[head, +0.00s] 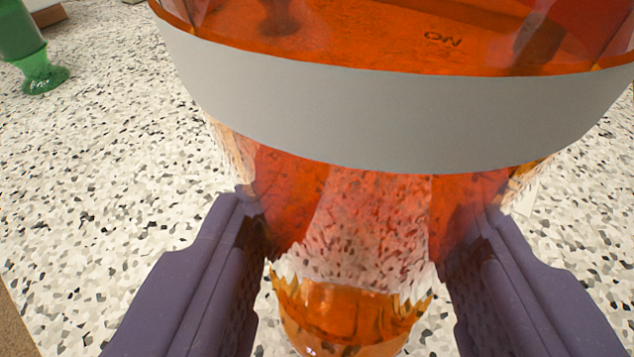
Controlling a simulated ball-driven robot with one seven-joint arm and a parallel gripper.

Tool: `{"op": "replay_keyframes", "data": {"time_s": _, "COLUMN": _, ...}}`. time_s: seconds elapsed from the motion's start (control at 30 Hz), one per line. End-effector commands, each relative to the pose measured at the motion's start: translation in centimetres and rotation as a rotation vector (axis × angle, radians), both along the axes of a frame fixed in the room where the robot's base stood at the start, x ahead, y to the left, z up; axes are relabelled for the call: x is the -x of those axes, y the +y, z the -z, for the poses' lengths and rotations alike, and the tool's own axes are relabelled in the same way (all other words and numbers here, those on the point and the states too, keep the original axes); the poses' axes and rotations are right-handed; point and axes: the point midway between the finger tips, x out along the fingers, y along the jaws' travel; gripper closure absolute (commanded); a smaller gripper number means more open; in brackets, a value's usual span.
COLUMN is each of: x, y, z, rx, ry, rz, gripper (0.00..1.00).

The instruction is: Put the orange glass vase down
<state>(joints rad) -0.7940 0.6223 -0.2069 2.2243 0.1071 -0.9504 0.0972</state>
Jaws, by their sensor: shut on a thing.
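The orange glass vase (345,215) fills the middle of the head view. It is see-through, with a wide grey band (400,118) around its upper part and an open top showing dark lettering. My gripper (350,245) has its two purple fingers on either side of the vase's narrower part below the band, shut on it. The vase's lower end runs near the bottom edge of the picture. I cannot tell whether its base touches the surface.
A white speckled countertop (110,190) with grey and black flecks lies below and around. A green glass object (40,75) stands at the upper left. A brown edge shows at the lower left. The counter left of the vase is clear.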

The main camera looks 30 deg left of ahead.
Motion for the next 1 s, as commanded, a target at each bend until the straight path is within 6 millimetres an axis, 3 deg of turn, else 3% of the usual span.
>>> {"op": "replay_keyframes", "data": {"time_s": 0.17, "x": -0.8, "y": 0.7, "z": 0.7, "rx": 0.000, "ry": 0.001, "rz": 0.000, "gripper": 0.87}}
{"op": "replay_keyframes", "data": {"time_s": 0.37, "x": -0.7, "y": 0.7, "z": 3.7, "rx": 0.002, "ry": 0.001, "rz": 0.000, "gripper": 0.87}}
{"op": "replay_keyframes", "data": {"time_s": 0.73, "x": -0.7, "y": 0.6, "z": 4.0, "rx": 0.000, "ry": -0.001, "rz": 0.000, "gripper": 0.87}}
{"op": "replay_keyframes", "data": {"time_s": 0.77, "x": -0.7, "y": 0.6, "z": 4.0, "rx": 0.000, "ry": 0.001, "rz": 0.000, "gripper": 0.39}}
{"op": "replay_keyframes", "data": {"time_s": 0.8, "x": -0.7, "y": 0.6, "z": 3.9, "rx": 0.000, "ry": 0.001, "rz": 0.000, "gripper": 0.29}}
{"op": "replay_keyframes", "data": {"time_s": 0.87, "x": -0.7, "y": 0.6, "z": 3.9, "rx": 0.000, "ry": 0.001, "rz": 0.000, "gripper": 0.18}}
{"op": "replay_keyframes", "data": {"time_s": 1.0, "x": -0.7, "y": 0.6, "z": 3.9, "rx": 0.000, "ry": 0.001, "rz": 0.000, "gripper": 0.18}}
